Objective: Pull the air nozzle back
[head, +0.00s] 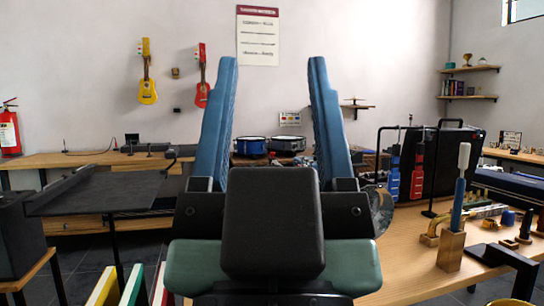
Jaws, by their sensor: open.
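My gripper (272,64) fills the middle of the head view. Its two long blue fingers point up and stand wide apart, with nothing between them. I cannot make out the air nozzle for certain; my gripper and its dark mount hide part of the bench behind. A blue-handled tool with a pale tip (461,180) stands upright in a wooden block (450,250) on the bench at the right, apart from my gripper. I cannot tell what that tool is.
The wooden bench (405,270) at the right holds brass parts, a black bracket (502,258) and a black case (455,160). Blue drums (250,146) sit on the back bench. A dark flat-topped stand (105,190) is at the left. Colored boards (132,285) stand at lower left.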

